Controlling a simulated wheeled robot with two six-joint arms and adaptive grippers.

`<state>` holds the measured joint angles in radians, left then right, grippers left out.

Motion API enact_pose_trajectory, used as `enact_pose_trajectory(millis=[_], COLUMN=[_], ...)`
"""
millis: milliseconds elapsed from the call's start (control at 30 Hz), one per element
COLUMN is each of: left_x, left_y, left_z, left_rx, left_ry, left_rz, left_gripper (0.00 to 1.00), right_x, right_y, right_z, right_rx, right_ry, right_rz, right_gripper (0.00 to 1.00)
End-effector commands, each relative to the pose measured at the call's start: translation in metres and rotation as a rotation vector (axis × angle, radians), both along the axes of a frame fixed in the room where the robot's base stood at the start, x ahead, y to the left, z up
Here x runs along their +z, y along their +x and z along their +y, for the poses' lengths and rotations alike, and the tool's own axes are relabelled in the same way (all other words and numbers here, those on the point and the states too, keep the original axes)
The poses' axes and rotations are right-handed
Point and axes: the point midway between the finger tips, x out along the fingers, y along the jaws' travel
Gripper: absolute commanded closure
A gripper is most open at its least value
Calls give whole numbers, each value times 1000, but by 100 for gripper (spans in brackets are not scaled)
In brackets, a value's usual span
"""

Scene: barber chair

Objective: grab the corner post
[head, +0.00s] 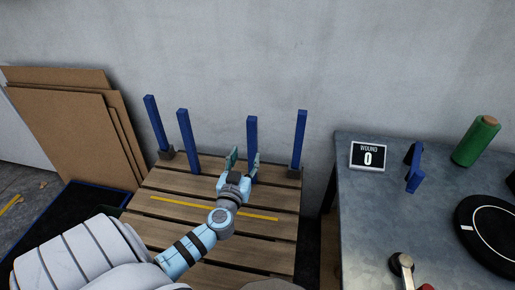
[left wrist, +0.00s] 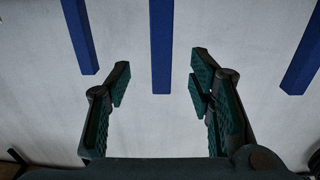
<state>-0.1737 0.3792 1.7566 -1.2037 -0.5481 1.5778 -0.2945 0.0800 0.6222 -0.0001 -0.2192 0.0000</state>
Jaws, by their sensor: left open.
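Several blue posts stand at the back of a wooden pallet: one at the far left (head: 155,124), one left of the middle (head: 187,140), one near the middle (head: 252,135) and one at the far right (head: 299,138). The far-left and far-right posts stand in dark brackets. My left gripper (head: 243,161) is open and empty over the pallet, its fingers near the middle post. In the left wrist view, a blue post (left wrist: 161,45) lines up with the gap between the open fingers (left wrist: 158,80); contact cannot be told. My right gripper is out of view.
The pallet (head: 270,262) has a yellow strip (head: 215,208) across it. Cardboard sheets (head: 68,120) lean on the wall at left. A metal table (head: 365,215) at right bears a counter sign (head: 368,157), a blue bracket (head: 414,168) and a green roll (head: 476,141).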

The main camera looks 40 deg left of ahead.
Motion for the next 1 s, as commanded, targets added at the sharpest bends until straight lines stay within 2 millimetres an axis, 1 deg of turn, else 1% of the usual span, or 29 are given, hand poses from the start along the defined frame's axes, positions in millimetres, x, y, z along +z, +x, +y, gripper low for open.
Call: enact_pose_trajectory(millis=[33, 100, 200, 367, 467, 533, 633, 800, 867, 1000], left_x=[3, 2, 0, 1, 1, 0, -1, 0, 0, 0], left_y=[10, 24, 39, 56, 77, 89, 97, 97, 97, 97], left_z=[8, 18, 28, 34, 38, 44, 47, 47, 47, 47], left_rx=[6, 11, 13, 13, 12, 12, 10, 9, 9, 9], left_ry=[2, 2, 2, 0, -1, 1, 0, 0, 0, 0], left_rz=[-1, 0, 1, 1, 0, 2, 2, 3, 3, 3], left_gripper=[52, 52, 52, 52, 52, 52, 52, 52, 60, 82], right_x=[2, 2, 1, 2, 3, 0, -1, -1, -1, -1], right_y=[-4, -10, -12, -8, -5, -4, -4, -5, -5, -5], right_z=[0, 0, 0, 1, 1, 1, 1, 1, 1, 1], right_rx=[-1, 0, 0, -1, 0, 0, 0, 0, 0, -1], right_ry=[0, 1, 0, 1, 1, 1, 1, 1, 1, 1], right_rz=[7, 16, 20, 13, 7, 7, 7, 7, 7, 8], right_gripper=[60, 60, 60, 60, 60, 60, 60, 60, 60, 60])
